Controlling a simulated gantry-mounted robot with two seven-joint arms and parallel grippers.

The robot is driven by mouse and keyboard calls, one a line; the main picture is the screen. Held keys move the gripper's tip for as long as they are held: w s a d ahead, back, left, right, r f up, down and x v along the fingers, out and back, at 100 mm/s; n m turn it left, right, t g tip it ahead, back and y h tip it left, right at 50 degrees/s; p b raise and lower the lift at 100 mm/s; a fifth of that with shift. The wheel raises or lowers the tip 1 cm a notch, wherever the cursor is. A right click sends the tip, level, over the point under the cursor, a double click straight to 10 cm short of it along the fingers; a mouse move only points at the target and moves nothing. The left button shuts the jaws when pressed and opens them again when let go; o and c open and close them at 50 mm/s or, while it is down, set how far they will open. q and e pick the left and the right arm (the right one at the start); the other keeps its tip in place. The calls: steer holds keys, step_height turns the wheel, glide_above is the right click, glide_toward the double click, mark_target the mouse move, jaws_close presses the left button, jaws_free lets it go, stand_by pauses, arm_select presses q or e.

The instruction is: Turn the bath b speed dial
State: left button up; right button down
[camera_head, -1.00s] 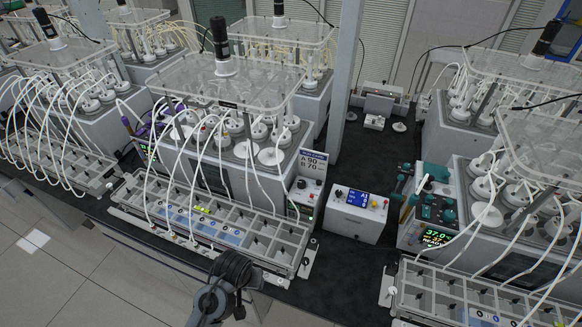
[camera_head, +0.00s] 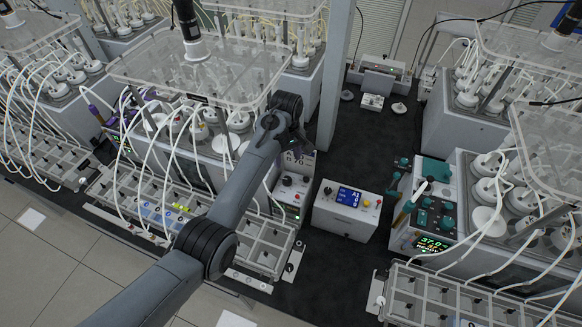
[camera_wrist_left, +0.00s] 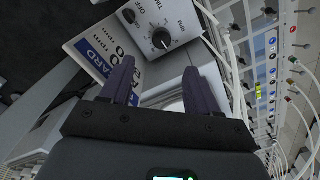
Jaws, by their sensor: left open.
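A black round dial (camera_wrist_left: 160,38) with a white pointer sits on a pale panel with printed markings at the top of the left wrist view. A black dial also shows in the head view on the front control panel (camera_head: 287,181) of the middle reactor. My left gripper (camera_wrist_left: 157,66) is open, its two dark fingers apart with nothing between them. The dial lies beyond the fingertips, apart from them. In the head view, my left arm reaches over the middle reactor, and its wrist mostly hides the gripper. My right gripper is not in view.
A printed sign (camera_wrist_left: 97,55) stands beside the panel, close to the left finger. A white control box with a blue screen (camera_head: 349,195) stands right of the middle reactor. Racks and white tubes crowd the reactor's front.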

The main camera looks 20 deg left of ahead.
mark_target(287, 179)
arm_select(q)
steer(key=f, duration=0.8)
steer(key=shift+s+f, duration=0.25)
steer(key=shift+f, duration=0.95)
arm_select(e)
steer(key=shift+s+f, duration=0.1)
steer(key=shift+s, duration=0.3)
arm_select(q)
steer(key=shift+c, duration=0.2)
steer(key=c, duration=1)
